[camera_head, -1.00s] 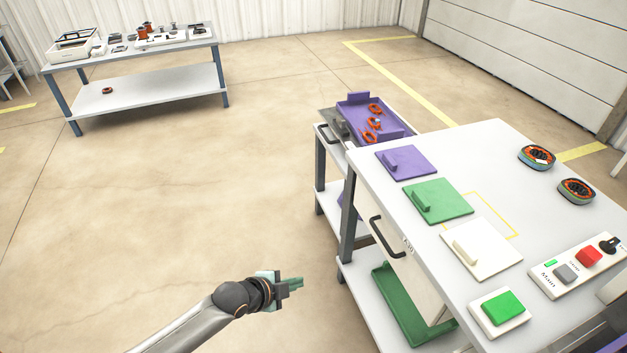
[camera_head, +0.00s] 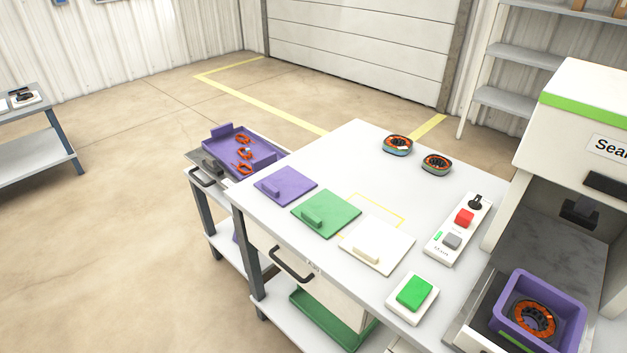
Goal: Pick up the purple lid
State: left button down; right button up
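The purple lid (camera_head: 285,186) lies flat on the white table (camera_head: 340,153), at its left side. It is a thin square plate with a small raised handle near its left edge. The green lid (camera_head: 325,213) and the white lid (camera_head: 377,245) lie in a row in front of it, each with a similar handle. Neither of my grippers shows in the head view now.
A purple tray (camera_head: 262,152) with several orange coils stands on a cart behind the purple lid. Two coils (camera_head: 398,145) sit at the table's back. A control panel (camera_head: 458,228), a green button (camera_head: 414,292) and a purple bin (camera_head: 573,305) holding a coil are to the right.

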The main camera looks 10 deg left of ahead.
aim_at(284, 185)
jog(key=i+j+z, duration=0.2)
jog(key=j, duration=0.25)
jog(key=j+z, duration=0.2)
jog(key=j, duration=0.25)
jog(key=i+j+z, duration=0.1)
jog(key=j, duration=0.35)
jog(key=j+z, duration=0.1)
jog(key=j, duration=0.4)
jog(key=i+j, duration=0.1)
jog(key=j, duration=0.55)
jog(key=i+j, duration=0.1)
jog(key=j, duration=0.5)
jog(key=i+j+z, duration=0.1)
jog(key=j, duration=0.55)
